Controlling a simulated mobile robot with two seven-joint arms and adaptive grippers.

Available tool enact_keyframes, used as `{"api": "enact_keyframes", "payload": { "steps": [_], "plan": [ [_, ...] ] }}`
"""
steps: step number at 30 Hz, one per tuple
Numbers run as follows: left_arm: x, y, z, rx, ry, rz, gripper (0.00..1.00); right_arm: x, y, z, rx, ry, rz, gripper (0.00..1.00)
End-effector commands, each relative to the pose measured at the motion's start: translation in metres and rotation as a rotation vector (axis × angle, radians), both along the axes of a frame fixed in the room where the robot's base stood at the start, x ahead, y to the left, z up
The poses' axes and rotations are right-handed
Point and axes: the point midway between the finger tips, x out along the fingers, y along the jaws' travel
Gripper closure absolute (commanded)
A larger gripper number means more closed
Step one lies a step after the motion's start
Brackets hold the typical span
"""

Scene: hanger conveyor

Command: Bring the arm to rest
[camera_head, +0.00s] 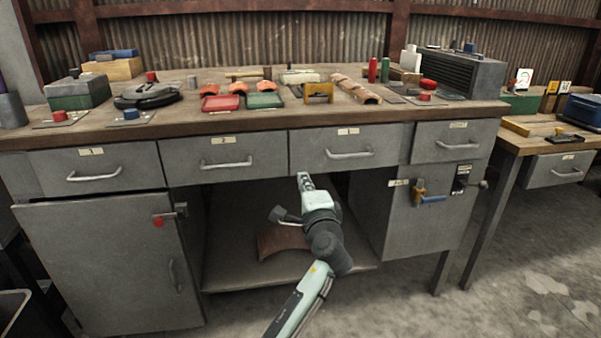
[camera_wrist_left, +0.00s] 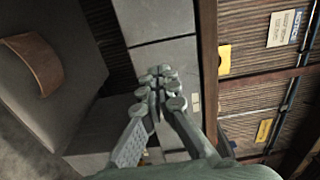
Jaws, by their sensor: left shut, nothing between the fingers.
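My left gripper (camera_head: 304,182) is in the middle of the head view, in front of the workbench. Its fingers point up and away, just below the drawer row and over the open shelf space. The fingertips also show in the left wrist view (camera_wrist_left: 158,80), closed together with nothing held. My left arm comes in from the bottom of the head view. My right gripper is not in view.
The workbench top (camera_head: 190,112) carries several tools, trays and boxes. Closed drawers (camera_head: 225,161) run below it. A curved brown piece (camera_head: 280,242) lies on the lower shelf. A cabinet door (camera_head: 110,270) stands at left. A second table (camera_head: 535,140) is at right.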

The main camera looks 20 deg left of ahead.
Motion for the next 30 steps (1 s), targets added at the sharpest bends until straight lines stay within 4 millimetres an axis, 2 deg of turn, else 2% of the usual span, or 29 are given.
{"api": "enact_keyframes", "payload": {
  "steps": [3,10,12,14,17,20,21,23,24,26,27,30],
  "plan": [
    [-0.012,-0.009,-0.001,0.000,0.000,0.000,1.00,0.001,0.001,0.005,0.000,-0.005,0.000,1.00],
    [-0.020,-0.013,-0.001,-0.001,0.002,0.001,1.00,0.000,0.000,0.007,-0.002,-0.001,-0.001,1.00],
    [-0.022,-0.011,-0.008,-0.017,0.010,0.002,1.00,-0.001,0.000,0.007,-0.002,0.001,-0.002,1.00],
    [-0.027,-0.007,-0.023,-0.057,0.029,0.004,1.00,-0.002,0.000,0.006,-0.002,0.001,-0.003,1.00],
    [-0.046,0.005,-0.068,-0.180,0.085,0.017,1.00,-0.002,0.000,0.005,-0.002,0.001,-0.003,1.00],
    [-0.080,0.019,-0.131,-0.364,0.165,0.048,1.00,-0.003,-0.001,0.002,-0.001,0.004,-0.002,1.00],
    [-0.098,0.023,-0.158,-0.444,0.201,0.067,1.00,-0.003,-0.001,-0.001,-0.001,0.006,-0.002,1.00],
    [-0.126,0.028,-0.194,-0.565,0.251,0.102,1.00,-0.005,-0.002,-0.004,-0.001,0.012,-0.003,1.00],
    [-0.147,0.030,-0.217,-0.644,0.285,0.130,1.00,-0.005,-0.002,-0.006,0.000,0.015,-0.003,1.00],
    [-0.180,0.032,-0.249,-0.761,0.337,0.179,1.00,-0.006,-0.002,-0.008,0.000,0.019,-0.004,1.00],
    [-0.203,0.032,-0.269,-0.838,0.370,0.214,1.00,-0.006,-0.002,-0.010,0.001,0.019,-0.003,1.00],
    [-0.260,0.029,-0.307,-1.014,0.448,0.308,1.00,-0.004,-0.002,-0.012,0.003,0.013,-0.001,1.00]
  ]
}}
